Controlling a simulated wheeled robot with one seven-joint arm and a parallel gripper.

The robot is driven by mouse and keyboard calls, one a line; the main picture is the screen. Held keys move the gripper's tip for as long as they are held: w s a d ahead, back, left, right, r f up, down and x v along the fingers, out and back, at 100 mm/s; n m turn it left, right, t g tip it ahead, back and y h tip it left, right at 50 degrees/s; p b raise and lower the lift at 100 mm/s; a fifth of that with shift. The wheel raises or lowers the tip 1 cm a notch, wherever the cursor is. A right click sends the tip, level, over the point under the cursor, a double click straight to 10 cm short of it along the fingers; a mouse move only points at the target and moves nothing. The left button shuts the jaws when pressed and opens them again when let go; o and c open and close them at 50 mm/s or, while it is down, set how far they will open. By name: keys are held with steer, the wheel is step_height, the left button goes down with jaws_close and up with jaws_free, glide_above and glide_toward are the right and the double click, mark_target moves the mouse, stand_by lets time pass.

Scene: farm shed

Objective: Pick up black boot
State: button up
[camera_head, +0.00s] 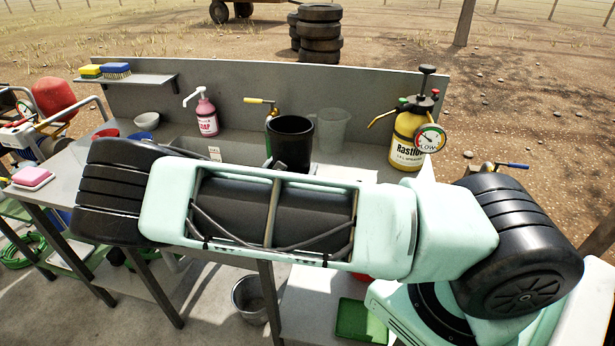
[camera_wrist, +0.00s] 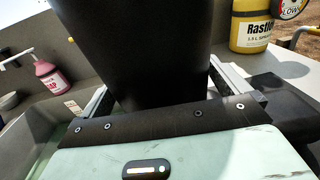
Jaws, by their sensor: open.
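The black boot (camera_head: 291,148) stands upright at the sink counter in the head view; only its open top and upper shaft show, and my arm hides the lower part. In the wrist view the boot (camera_wrist: 135,45) fills the middle, a dark shaft rising between the fingers. My gripper (camera_wrist: 163,88) is open, with one finger on each side of the boot. I cannot tell whether either finger touches it. In the head view my gripper is hidden behind my arm.
A pink soap bottle (camera_head: 206,115) is to the left, and a yellow sprayer (camera_head: 409,138) to the right. A grey backboard (camera_head: 355,88) runs behind the counter. A metal bucket (camera_head: 250,299) is below.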

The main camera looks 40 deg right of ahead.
steer(key=shift+w+d, duration=0.1)
steer(key=shift+d, duration=0.1)
steer(key=c, duration=1.2)
steer(key=shift+r, duration=0.1)
